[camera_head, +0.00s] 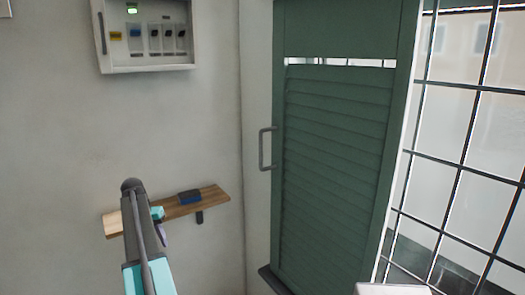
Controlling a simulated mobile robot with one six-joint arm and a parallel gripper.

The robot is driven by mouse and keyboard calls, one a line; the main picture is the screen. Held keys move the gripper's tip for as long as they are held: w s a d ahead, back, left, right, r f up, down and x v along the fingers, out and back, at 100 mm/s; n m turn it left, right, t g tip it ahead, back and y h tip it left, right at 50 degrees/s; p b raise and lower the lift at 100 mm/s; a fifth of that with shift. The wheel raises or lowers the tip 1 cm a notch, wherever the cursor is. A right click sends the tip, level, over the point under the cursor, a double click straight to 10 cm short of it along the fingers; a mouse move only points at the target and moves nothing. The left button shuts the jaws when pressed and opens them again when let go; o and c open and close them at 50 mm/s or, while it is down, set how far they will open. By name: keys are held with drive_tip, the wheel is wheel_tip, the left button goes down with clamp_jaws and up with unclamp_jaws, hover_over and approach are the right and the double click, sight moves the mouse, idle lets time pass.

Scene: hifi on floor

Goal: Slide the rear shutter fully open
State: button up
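The green slatted shutter (333,170) stands upright in the corner, to the left of a gridded window. A narrow bright gap runs across it below its plain top panel. A grey bar handle (264,149) sits at its left edge, with nothing on it. My arm rises at the lower left, well to the left of the handle and apart from the shutter. Its teal and dark end parts are small and partly hidden behind the nearer link. I cannot make out the fingertips or whether they hold anything.
A wooden wall shelf (216,197) with a dark blue object (190,197) on it is behind my arm. A white switch box (147,62) with a green light hangs above. The black-barred window (460,120) fills the right. A dark ledge (272,281) runs under the shutter.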

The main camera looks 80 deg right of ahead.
drive_tip(key=s+d+r+m, duration=0.1)
drive_tip(key=s+d+r, duration=0.3)
drive_tip(key=r, duration=0.2)
drive_tip(key=s+d+r+m, duration=0.1)
drive_tip(key=s+d+r, duration=0.3)
drive_tip(key=d+r, duration=0.15)
drive_tip(key=m+g+h+p, duration=0.1)
drive_tip(key=m+h+p, duration=0.15)
drive_tip(key=m, duration=0.45)
approach(262, 143)
drive_tip(key=r, duration=0.1)
drive_tip(key=shift+w+d+r+p, duration=0.25)
drive_tip(key=shift+d+p, duration=0.15)
drive_tip(key=shift+d, duration=0.1)
drive_tip(key=shift+f, duration=0.1)
drive_tip(key=x, duration=0.9)
drive_tip(key=p+x, duration=0.1)
drive_tip(key=x, duration=0.3)
drive_tip(key=shift+s+a+f, duration=0.1)
drive_tip(key=shift+f, duration=0.35)
drive_tip(key=shift+r, duration=0.1)
clamp_jaws()
